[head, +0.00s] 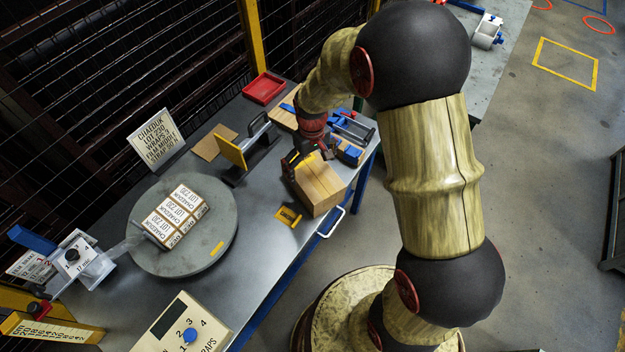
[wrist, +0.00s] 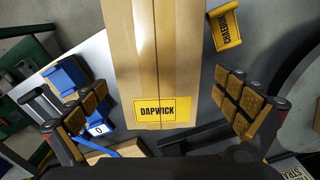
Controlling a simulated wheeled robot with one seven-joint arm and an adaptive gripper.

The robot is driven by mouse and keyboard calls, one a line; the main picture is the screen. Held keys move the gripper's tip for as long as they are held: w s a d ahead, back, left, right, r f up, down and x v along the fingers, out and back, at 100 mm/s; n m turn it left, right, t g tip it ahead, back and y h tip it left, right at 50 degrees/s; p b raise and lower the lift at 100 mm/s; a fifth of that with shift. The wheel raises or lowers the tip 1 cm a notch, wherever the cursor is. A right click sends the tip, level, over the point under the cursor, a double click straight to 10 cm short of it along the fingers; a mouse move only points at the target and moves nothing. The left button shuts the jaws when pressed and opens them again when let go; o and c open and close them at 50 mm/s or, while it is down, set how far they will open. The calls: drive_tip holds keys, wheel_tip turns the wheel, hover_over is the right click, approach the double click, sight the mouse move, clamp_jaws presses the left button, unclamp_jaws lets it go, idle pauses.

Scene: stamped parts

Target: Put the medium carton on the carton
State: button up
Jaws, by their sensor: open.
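A brown carton (head: 320,185) with a tape seam stands near the table's front right edge. In the wrist view the carton (wrist: 160,60) shows a yellow DAPWICK label. My gripper (head: 303,160) is at its back left end. In the wrist view my open fingers are on either side of the carton's near end, with gaps and no visible contact. Another flat brown box-like piece (head: 284,119) lies at the back; I cannot tell if it is a carton. White-faced cartons (head: 178,216) marked CHAEDUK LOT 230 sit together on the round grey turntable.
The turntable (head: 150,258) fills the table's left. A yellow plate on a stand (head: 230,152), a red tray (head: 264,88) and blue-black clamp-like tools (head: 352,130) surround the arm. A yellow tag (head: 288,217) lies before the carton. A control box (head: 185,330) is at front.

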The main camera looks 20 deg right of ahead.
wheel_tip(320, 180, down, 8)
drive_tip(key=b, duration=0.3)
drive_tip(key=shift+d, duration=0.15)
drive_tip(key=c, duration=0.3)
drive_tip(key=c, duration=1.5)
drive_tip(key=shift+w+r, duration=0.15)
drive_tip(key=shift+c, duration=0.2)
